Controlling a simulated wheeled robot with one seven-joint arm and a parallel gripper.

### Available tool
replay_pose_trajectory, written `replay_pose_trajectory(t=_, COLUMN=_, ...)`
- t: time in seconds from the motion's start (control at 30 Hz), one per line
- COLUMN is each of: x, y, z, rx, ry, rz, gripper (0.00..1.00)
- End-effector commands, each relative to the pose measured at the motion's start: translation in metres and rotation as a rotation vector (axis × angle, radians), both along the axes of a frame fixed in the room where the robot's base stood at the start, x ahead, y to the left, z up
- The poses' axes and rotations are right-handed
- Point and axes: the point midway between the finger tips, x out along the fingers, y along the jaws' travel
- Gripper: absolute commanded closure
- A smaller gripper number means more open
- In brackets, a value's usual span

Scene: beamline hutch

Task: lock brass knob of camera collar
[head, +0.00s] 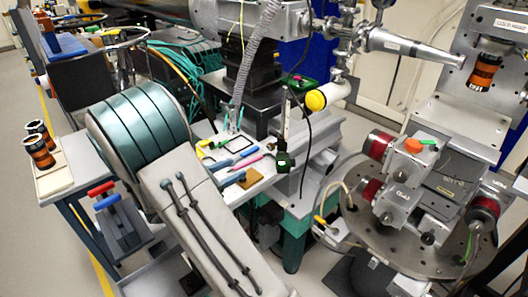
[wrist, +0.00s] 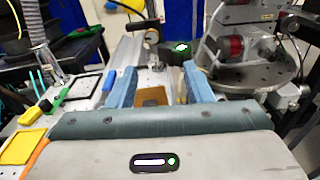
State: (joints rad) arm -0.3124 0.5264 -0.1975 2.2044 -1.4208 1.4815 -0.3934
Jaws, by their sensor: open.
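My gripper (wrist: 160,70) shows in the wrist view as two blue fingers, spread apart with nothing held between them. A brown pad (wrist: 153,95) lies on the bench beyond and below the gap between the fingers.
Hand tools, including a blue-handled one (head: 247,153), lie on the pale bench. A round metal stage (head: 370,225) with blocks stands at right. Black cables hang near the bench. Orange-black cylinders (head: 40,152) stand at left.

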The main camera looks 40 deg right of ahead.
Motion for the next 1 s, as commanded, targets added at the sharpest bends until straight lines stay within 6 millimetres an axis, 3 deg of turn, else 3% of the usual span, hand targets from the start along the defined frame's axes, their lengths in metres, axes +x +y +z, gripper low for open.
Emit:
replay_pose_trajectory(t=0.13, x=0.01, y=-0.001, z=-0.003, rx=-0.047, ry=0.033, rz=0.036, gripper=0.54)
replay_pose_trajectory(t=0.27, x=0.011, y=-0.014, z=-0.002, rx=-0.051, ry=0.034, rz=0.036, gripper=0.54)
replay_pose_trajectory(t=0.7, x=0.018, y=-0.103, z=-0.002, rx=-0.048, ry=0.033, rz=0.034, gripper=0.54)
replay_pose_trajectory(t=1.0, x=0.021, y=-0.134, z=-0.002, rx=-0.047, ry=0.032, rz=0.038, gripper=0.54)
